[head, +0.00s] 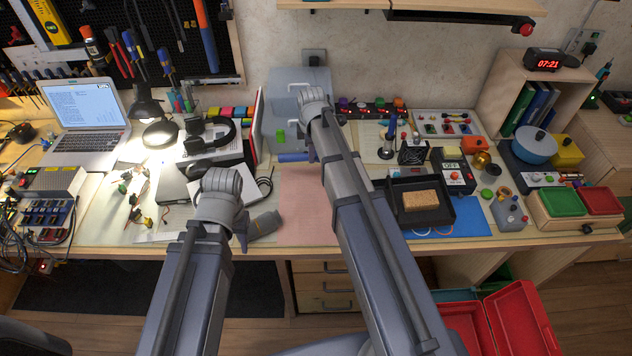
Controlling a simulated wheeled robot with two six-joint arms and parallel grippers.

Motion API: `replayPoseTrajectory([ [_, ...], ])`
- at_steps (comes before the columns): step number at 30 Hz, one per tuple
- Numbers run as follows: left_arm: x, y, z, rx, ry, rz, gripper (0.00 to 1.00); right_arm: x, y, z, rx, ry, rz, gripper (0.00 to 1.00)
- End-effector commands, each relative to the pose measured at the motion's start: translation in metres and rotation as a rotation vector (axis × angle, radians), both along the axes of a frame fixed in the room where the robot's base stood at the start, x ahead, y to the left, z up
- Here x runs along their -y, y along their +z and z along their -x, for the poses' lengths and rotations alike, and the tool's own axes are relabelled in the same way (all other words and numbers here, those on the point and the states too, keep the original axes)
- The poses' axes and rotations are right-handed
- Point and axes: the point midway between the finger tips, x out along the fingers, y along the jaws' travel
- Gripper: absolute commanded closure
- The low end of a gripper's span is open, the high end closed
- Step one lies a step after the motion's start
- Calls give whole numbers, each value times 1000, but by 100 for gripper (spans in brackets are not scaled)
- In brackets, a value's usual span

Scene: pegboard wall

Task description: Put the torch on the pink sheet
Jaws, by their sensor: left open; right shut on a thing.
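The pink sheet (304,210) lies flat at the front middle of the bench, partly covered by my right arm. A blue cylinder (293,157), which looks like the torch, lies level at the sheet's back edge. My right gripper (311,152) is shut on its right end; the wrist hides most of the fingers and the grip. I cannot tell if the torch touches the bench.
A black tray (444,217) with a sponge stands right of the sheet on a blue mat (470,225). Headphones (212,138), a lamp (160,130) and a laptop (83,120) are at the left. A grey panel (275,125) stands behind the sheet. The sheet's visible part is clear.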

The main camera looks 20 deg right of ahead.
Motion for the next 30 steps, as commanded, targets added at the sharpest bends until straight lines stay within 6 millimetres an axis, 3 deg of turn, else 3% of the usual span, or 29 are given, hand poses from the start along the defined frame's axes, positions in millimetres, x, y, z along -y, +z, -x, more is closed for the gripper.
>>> replayPoseTrajectory([
  [1,0,-15,0,0,0,0,55,0,-15,0,0,0,0,100],
  [7,0,-45,0,0,0,0,55,0,-45,0,0,0,0,100],
  [16,0,-51,0,0,0,0,55,0,-51,0,-1,0,0,100],
  [25,0,-85,0,0,0,0,55,0,-85,0,-1,0,0,100],
  [30,0,-85,0,0,0,0,55,0,-85,0,-1,0,0,100],
])
